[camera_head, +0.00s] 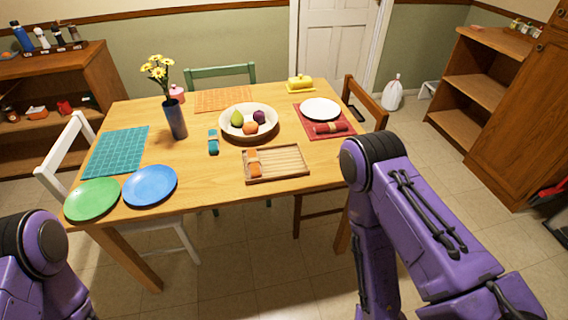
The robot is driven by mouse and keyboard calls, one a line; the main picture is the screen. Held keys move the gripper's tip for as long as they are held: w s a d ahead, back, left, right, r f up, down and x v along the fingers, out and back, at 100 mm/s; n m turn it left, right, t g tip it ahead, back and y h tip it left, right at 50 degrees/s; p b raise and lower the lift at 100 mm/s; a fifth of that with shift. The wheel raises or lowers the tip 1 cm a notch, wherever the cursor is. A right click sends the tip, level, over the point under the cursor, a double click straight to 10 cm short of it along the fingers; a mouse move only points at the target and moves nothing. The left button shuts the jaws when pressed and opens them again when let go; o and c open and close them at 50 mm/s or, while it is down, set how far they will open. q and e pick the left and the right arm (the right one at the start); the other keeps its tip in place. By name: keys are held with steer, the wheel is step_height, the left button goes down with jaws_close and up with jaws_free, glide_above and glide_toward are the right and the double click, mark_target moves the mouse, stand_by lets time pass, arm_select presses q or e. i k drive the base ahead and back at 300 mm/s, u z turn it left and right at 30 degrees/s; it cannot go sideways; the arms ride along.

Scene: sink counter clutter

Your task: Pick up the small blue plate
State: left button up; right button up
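The blue plate (150,186) lies flat near the front left edge of the wooden table (200,196). A green plate (92,200) lies just left of it, at the table corner, with their rims very close. A white plate (320,109) lies on a red placemat at the far right of the table. My purple left arm shows at the lower left and my purple right arm at the right. Neither gripper is in view, and nothing covers the blue plate.
A teal placemat (116,152) lies behind the two plates, and a vase of yellow flowers (175,118) stands behind and right. A fruit bowl (248,122) and a slatted wooden tray (285,161) are farther right. Chairs surround the table; a white one (62,150) is at left.

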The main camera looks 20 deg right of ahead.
mark_target(150, 183)
steer(key=z, duration=0.75)
steer(key=i, duration=1.05)
steer(key=u, duration=0.6)
